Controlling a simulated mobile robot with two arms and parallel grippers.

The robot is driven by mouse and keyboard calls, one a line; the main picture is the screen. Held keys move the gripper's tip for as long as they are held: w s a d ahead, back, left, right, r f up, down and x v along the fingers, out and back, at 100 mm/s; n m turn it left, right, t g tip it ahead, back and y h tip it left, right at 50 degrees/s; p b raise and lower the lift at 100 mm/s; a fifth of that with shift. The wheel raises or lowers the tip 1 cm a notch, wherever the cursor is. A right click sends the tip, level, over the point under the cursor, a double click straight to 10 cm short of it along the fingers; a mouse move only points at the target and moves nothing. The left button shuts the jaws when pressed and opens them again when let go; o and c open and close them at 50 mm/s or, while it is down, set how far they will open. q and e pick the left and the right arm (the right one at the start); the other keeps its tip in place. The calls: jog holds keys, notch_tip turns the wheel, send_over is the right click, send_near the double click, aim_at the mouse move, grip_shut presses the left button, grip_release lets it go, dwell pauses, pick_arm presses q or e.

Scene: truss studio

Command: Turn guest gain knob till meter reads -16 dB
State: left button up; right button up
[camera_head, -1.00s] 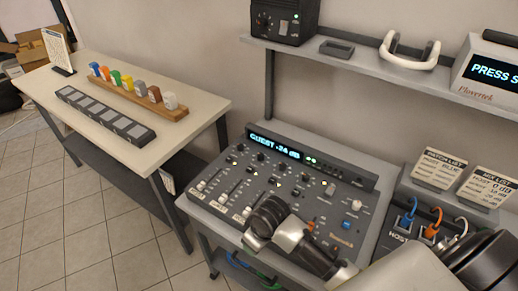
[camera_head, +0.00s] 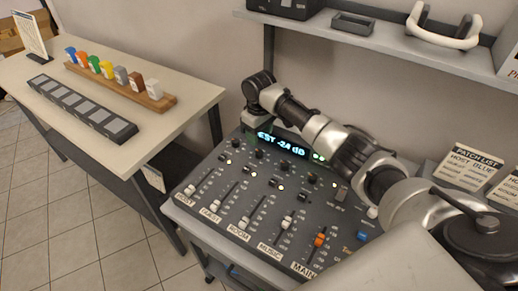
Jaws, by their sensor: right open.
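The grey mixer (camera_head: 228,178) stands in the middle of the view. Its lit meter (camera_head: 284,146) shows -24 dB; the start of the word before it is covered by my right gripper, leaving "EST". A row of dark knobs runs below the meter. The second from the left, in line with the GUEST strip, looks like the guest gain knob (camera_head: 260,153). My right arm reaches across the mixer from the right. My right gripper (camera_head: 254,128) points down at the mixer's back left, by the meter's left end, apart from that knob. It is open; its fingertips are hard to make out. My left gripper is out of view.
Several faders, including an orange one (camera_head: 319,240), fill the mixer's front. A shelf (camera_head: 300,28) with a white headset (camera_head: 440,30) hangs above the back. A patch list card (camera_head: 470,163) stands at right. A cream table (camera_head: 190,85) with coloured blocks is at left.

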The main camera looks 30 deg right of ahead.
aim_at(259, 151)
notch_tip(259, 151, down, 6)
jog(key=shift+w+f, duration=0.1)
jog(key=shift+f, duration=0.05)
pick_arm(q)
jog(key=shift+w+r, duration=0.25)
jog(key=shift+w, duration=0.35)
pick_arm(e)
jog(key=shift+f, duration=0.8)
jog(key=shift+c, duration=0.3)
jog(key=c, duration=0.9)
jog(key=shift+o, duration=0.2)
jog(key=shift+r+m+p, duration=0.2)
jog(key=shift+m+p, duration=1.2)
jog(key=shift+p, duration=0.1)
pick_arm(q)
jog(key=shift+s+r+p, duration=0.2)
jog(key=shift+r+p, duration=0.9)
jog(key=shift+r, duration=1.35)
pick_arm(e)
jog(key=shift+f+m, duration=0.15)
jog(key=shift+m, duration=1.95)
